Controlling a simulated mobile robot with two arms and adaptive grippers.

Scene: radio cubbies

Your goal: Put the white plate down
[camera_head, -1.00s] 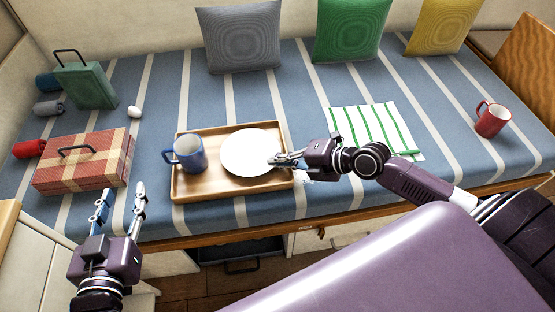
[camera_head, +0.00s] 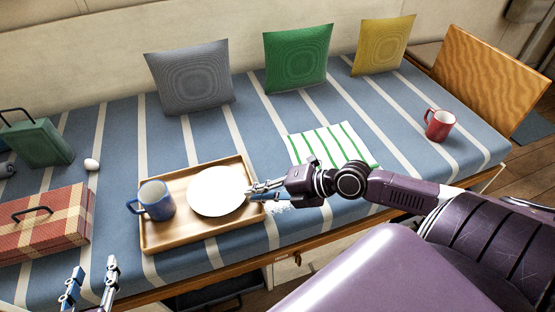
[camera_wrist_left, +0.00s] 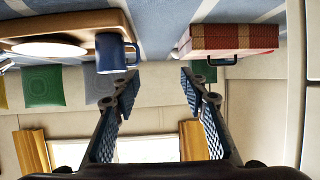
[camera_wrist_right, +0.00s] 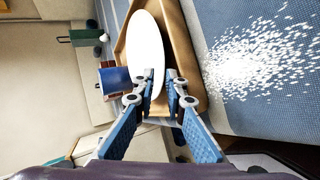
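The white plate (camera_head: 216,191) is over the right part of the wooden tray (camera_head: 196,237) and looks flat there; any gap beneath it is hard to judge. My right gripper (camera_head: 250,191) is at the plate's right rim. In the right wrist view its fingers (camera_wrist_right: 158,80) are slightly apart, with the near rim of the plate (camera_wrist_right: 146,48) between them, and I see no tight grip. My left gripper (camera_head: 92,270) is open and empty in front of the bench, left of the tray; its spread fingers show in the left wrist view (camera_wrist_left: 158,80).
A blue mug (camera_head: 156,201) stands in the tray's left part. White grains (camera_head: 280,208) lie right of the tray. A red checked case (camera_head: 45,222), a white egg-like object (camera_head: 92,164), a striped cloth (camera_head: 330,146) and a red mug (camera_head: 439,125) are on the bench.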

